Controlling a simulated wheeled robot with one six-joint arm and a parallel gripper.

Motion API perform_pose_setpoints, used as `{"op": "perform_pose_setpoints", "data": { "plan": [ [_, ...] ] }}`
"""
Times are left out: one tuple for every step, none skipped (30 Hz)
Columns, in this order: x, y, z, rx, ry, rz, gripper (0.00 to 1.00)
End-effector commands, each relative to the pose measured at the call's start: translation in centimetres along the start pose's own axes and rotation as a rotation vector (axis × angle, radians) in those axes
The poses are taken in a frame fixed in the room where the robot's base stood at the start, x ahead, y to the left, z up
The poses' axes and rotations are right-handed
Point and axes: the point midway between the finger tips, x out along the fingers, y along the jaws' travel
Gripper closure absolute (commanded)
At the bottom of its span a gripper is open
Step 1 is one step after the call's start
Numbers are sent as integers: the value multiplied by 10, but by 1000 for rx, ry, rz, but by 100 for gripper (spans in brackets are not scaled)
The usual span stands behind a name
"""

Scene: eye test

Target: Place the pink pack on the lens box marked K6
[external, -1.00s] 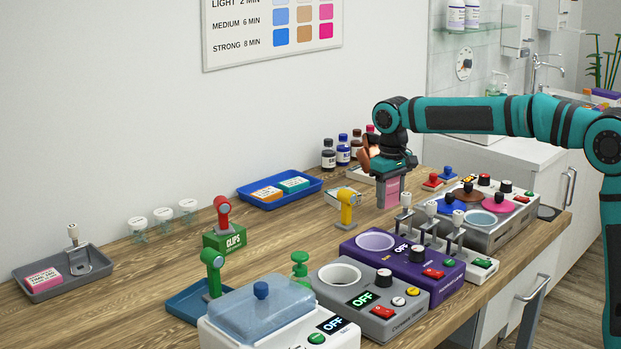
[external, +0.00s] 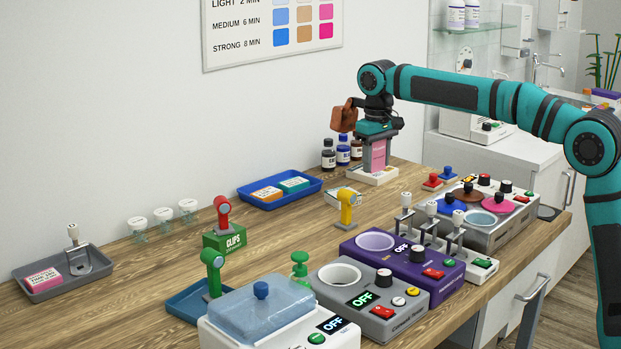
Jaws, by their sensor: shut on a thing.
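My gripper (external: 377,163) points down at the back of the wooden counter, shut on a pink pack (external: 378,154) held upright between its fingers. The pack is in front of a row of small bottles, over a white tray-like base (external: 373,178); I cannot tell whether it touches that base. Another pink pack (external: 44,279) lies in a grey tray (external: 75,285) at the far left. I cannot make out a K6 mark on anything, so I cannot tell which thing is the lens box.
A blue tray (external: 314,183) with orange and teal packs lies left of my gripper. Dark-capped bottles (external: 328,155) stand by the wall. Several devices, including a purple one (external: 392,262) and a grey one (external: 345,312), fill the front. Bare wood (external: 140,290) shows at the left.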

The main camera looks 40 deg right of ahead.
Motion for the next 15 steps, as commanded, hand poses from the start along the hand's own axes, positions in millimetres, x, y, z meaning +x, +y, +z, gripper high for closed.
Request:
{"op": "perform_pose_setpoints", "data": {
  "plan": [
    [-2,-3,-14,-8,0,0,72],
    [-3,-4,-21,-13,1,0,72],
    [-6,-6,-30,-20,0,0,72],
    [-7,-8,-36,-25,0,0,72],
    [-9,-9,-43,-29,1,0,72],
    [-11,-11,-51,-35,1,0,72],
    [-11,-12,-56,-39,0,0,72],
    [-13,-14,-62,-43,1,0,72],
    [-14,-15,-68,-49,1,0,72],
    [-14,-16,-72,-53,0,0,72],
    [-16,-17,-76,-56,1,0,72],
    [-16,-18,-81,-60,0,0,72],
    [-16,-19,-84,-63,1,0,72],
    [-17,-20,-86,-65,1,0,72],
    [-17,-20,-89,-67,1,0,72]
  ]
}}
